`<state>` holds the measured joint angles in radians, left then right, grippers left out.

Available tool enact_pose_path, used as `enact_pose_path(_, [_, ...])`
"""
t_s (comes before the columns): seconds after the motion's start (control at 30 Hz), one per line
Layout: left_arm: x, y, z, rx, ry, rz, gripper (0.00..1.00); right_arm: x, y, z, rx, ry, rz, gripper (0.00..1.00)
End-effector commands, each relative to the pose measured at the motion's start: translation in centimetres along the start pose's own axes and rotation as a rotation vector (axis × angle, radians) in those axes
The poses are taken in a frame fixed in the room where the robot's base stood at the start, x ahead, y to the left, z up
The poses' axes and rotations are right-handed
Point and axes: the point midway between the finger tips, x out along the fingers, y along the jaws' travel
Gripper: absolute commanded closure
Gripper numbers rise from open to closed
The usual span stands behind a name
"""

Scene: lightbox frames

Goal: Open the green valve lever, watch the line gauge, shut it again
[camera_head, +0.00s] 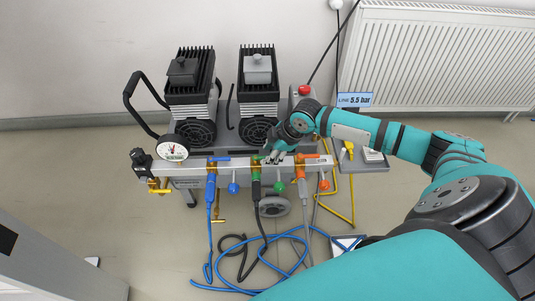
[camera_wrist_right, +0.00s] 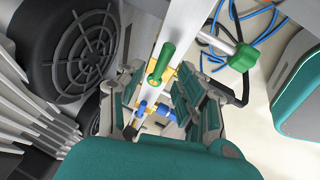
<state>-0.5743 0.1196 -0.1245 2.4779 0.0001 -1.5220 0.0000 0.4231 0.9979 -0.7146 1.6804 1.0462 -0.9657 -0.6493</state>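The green valve lever (camera_wrist_right: 161,62) lies roughly along the pale manifold bar in the right wrist view. In the head view only a bit of green (camera_head: 256,158) shows beside my gripper. My right gripper (camera_head: 275,157) is over the bar at the green valve. In the wrist view its two fingers (camera_wrist_right: 160,92) stand apart, one on each side of the lever; I cannot tell whether either touches it. The line gauge (camera_head: 354,100) is a blue display reading "LINE 5.5 bar". A round dial gauge (camera_head: 172,150) sits at the bar's left end. My left gripper is out of view.
A blue lever (camera_head: 219,158) and an orange lever (camera_head: 308,156) flank the green valve. Blue, green and orange round knobs hang below the bar, the green knob (camera_head: 278,187) near my gripper. The compressor (camera_head: 258,95) stands behind. Hoses (camera_head: 240,285) lie on the floor.

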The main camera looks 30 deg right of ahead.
Motion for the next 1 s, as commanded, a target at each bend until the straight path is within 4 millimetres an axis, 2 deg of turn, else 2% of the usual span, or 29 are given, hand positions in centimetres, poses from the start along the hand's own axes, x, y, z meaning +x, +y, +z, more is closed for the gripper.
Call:
enact_pose_path(0.3, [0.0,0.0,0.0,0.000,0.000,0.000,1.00,-6.8,0.0,0.1,-0.003,-0.004,0.001,0.64])
enact_pose_path(0.5, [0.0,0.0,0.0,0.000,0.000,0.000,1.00,-9.5,0.0,0.1,-0.003,-0.002,0.000,0.64])
enact_pose_path(0.63, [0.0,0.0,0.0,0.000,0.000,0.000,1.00,-10.1,-0.1,0.0,-0.002,-0.001,-0.001,0.64])
enact_pose_path(1.0, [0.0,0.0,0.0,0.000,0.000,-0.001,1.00,-10.1,-0.1,0.0,-0.002,-0.001,-0.001,0.64])
